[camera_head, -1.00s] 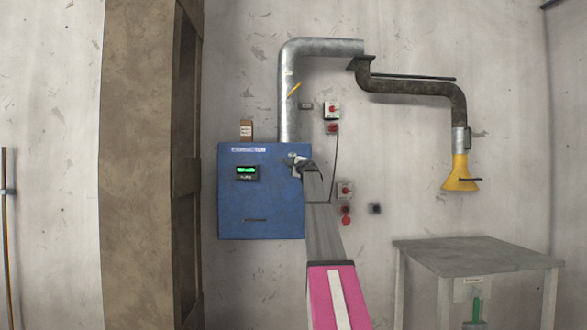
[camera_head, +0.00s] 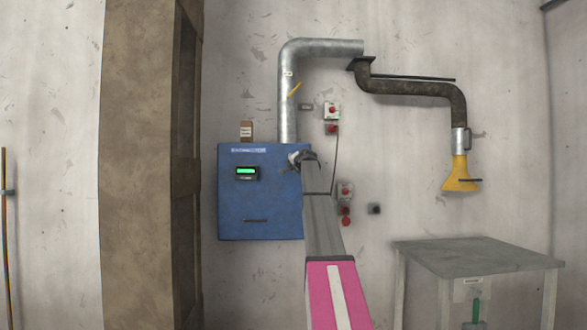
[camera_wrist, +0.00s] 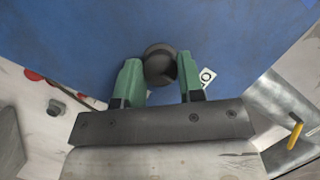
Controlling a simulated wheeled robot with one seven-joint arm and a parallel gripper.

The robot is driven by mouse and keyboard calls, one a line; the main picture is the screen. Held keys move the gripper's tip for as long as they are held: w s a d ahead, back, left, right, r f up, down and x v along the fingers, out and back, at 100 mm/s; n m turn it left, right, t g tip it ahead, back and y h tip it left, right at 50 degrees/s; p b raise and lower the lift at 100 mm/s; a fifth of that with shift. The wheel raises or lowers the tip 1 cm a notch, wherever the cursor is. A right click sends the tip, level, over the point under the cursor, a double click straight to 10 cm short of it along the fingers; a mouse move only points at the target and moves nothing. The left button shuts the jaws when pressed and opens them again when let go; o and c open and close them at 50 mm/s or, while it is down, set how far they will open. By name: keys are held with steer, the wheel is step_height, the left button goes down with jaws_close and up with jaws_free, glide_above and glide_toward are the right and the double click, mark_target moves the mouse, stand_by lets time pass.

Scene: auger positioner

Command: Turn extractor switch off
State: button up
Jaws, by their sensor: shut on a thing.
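The blue extractor box (camera_head: 245,205) hangs on the wall, with a lit green display (camera_head: 247,172) on its front. In the wrist view the blue panel (camera_wrist: 100,35) fills the upper part. A dark round knob (camera_wrist: 159,62) on that panel sits between the green fingertips of my gripper (camera_wrist: 160,80). The fingers are shut on the knob, one on each side of it. In the head view my gripper (camera_head: 297,158) is at the box's upper right; the knob is hidden there.
A metal duct (camera_head: 288,100) rises above the box and leads to a yellow hood (camera_head: 460,175). Red-button switch boxes (camera_head: 332,112) are on the wall to the right. A grey table (camera_head: 475,255) stands at the lower right, and a brown pillar (camera_head: 140,160) at the left.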

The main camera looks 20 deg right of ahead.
steer(key=shift+n, duration=0.5)
steer(key=o, duration=0.9)
steer(key=shift+s, duration=0.1)
steer(key=v, duration=1)
steer(key=shift+s+a+r, duration=0.1)
steer(key=shift+s+r, duration=0.05)
steer(key=shift+s, duration=0.1)
